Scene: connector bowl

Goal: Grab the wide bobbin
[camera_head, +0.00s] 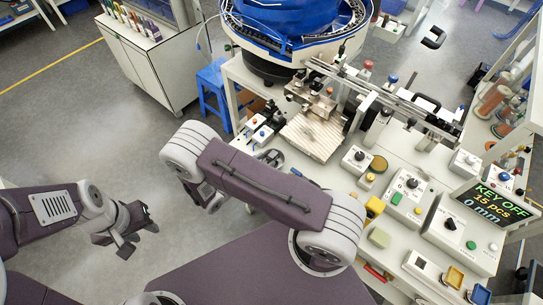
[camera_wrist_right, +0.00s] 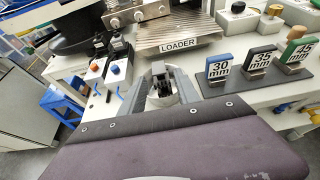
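Several spool-like things, the orange-brown one (camera_head: 491,103) among them, stand on the shelf at the right edge of the head view. They are small and partly cut off, and I cannot tell which is the wide bobbin. My left gripper (camera_head: 141,236) is open and empty over the floor at the left, away from the bench. My right gripper (camera_wrist_right: 160,78) is at the near edge of the bench, in front of the loader, and looks open with nothing held. In the head view my right arm partly hides it. Both grippers are far from the spools.
The white bench (camera_head: 340,180) carries control boxes and the loader plate (camera_head: 312,134). A blue bowl feeder (camera_head: 285,20) stands behind. A display (camera_head: 495,203) reads KEY OFF, 15 pcs, 0 mm. In the wrist view, blocks marked 30 (camera_wrist_right: 218,69), 35 and 45 mm stand right. Open floor lies left.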

